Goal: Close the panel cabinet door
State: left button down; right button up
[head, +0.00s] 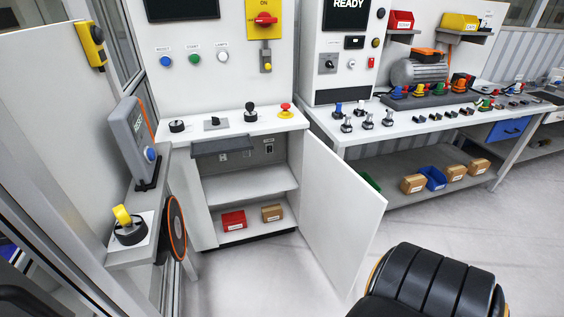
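The panel cabinet (203,214) stands in the middle, below a counter with knobs and buttons. Its white door (337,212) stands wide open, swung out from the right side of the opening towards me. The inside of the cabinet shows, with a middle shelf (248,184). A red bin (233,220) and a small cardboard box (272,213) sit on its floor. No handle can be made out on the door face that I see. Neither of my grippers is in view.
A side ledge with a yellow-handled switch (126,222) and a grey reset box (134,143) juts out at left. A long workbench (420,123) with bins on its lower shelf stands right, behind the door. A black ribbed part covers the bottom right. Grey floor (250,285) lies before the cabinet.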

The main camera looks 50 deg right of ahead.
aim_at(341, 214)
jog(key=k+l, duration=0.1)
jog(key=l, duration=1.5)
jog(key=k+l, duration=0.15)
jog(key=l, duration=1.5)
jog(key=k+l, duration=0.15)
jog(key=l, duration=0.65)
